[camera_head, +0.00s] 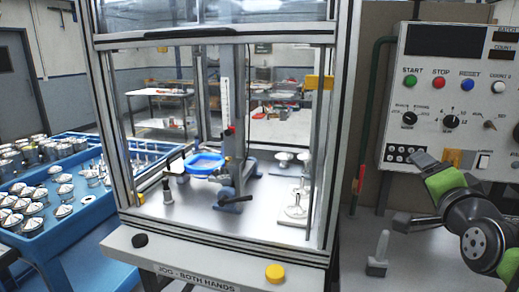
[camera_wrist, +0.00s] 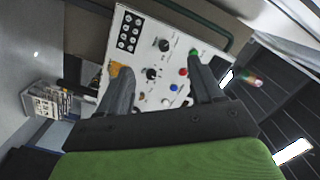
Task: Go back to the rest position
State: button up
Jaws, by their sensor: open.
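My gripper (camera_head: 407,190) is at the right in the head view, in front of the lower part of the control panel (camera_head: 450,95). Its two dark fingers are spread apart with nothing between them. In the wrist view the open fingers (camera_wrist: 159,68) point toward the panel, which shows tilted behind them (camera_wrist: 155,60). My gripper looks apart from the panel, but the exact gap cannot be told. No object is held.
A framed press enclosure (camera_head: 125,130) stands in the middle, with a blue ring fixture (camera_head: 204,163) inside. A yellow button (camera_head: 275,273) and a black button (camera_head: 140,240) sit on its front ledge. Blue trays (camera_head: 50,233) of metal parts are at left. A grey upright piece (camera_head: 379,255) stands below my gripper.

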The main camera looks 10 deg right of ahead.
jog(key=s+a+f+n+g+y+p, duration=0.1)
jog(key=a+f+n+g+y+p, duration=0.2)
jog(key=a, duration=0.7)
jog(key=s+a+f+n+g+y+p, duration=0.25)
jog(key=a+n, duration=0.35)
jog(key=a, duration=0.3)
jog(key=s+a+f+n+g+y+p, duration=0.1)
jog(key=s+a+f+n+g, duration=0.4)
jog(key=s, duration=0.8)
jog(key=a+f+n+p, duration=0.1)
jog(key=a+f+n, duration=0.1)
jog(key=a+f, duration=0.1)
jog(key=shift+y+p, duration=0.35)
